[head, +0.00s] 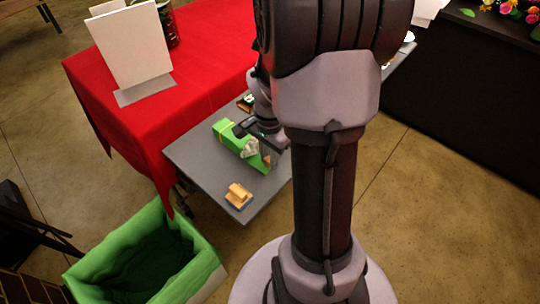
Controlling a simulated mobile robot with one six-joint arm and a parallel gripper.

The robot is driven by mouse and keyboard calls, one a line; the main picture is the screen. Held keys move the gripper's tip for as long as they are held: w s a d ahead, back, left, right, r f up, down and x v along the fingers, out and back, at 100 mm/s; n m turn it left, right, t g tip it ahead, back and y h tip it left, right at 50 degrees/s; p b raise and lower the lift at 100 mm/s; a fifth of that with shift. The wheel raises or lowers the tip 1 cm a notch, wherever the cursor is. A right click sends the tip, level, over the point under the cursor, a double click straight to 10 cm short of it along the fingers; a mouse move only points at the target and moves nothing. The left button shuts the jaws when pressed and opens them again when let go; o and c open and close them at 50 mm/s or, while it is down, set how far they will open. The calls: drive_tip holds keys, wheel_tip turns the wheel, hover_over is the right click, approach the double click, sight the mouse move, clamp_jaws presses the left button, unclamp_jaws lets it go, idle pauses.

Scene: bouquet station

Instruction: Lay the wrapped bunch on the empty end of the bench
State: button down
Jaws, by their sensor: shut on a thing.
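The wrapped bunch (228,137) is a long green bundle with a paler green band near its far end and something whitish near its other end. It lies over the grey bench (190,152), slanting down to the right. I cannot tell whether its underside touches the bench top. My gripper (256,141) is at the right half of the bundle, shut on it. My own arm hides the right part of the bench and part of the gripper.
A small tan wooden object (238,196) sits at the bench's near end. A table with a red cloth (205,62) stands behind left, carrying a white board (130,47). A green-lined bin (205,262) stands at the front left. A dark counter with flowers (470,70) is at right.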

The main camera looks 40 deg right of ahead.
drive_tip(key=shift+f, duration=0.2)
idle(0.4)
drive_tip(key=c, duration=0.8)
unclamp_jaws()
wheel_tip(320, 180, up, 7)
drive_tip(key=p, duration=0.5)
drive_tip(key=shift+r+p, duration=0.1)
drive_tip(key=shift+p, duration=0.2)
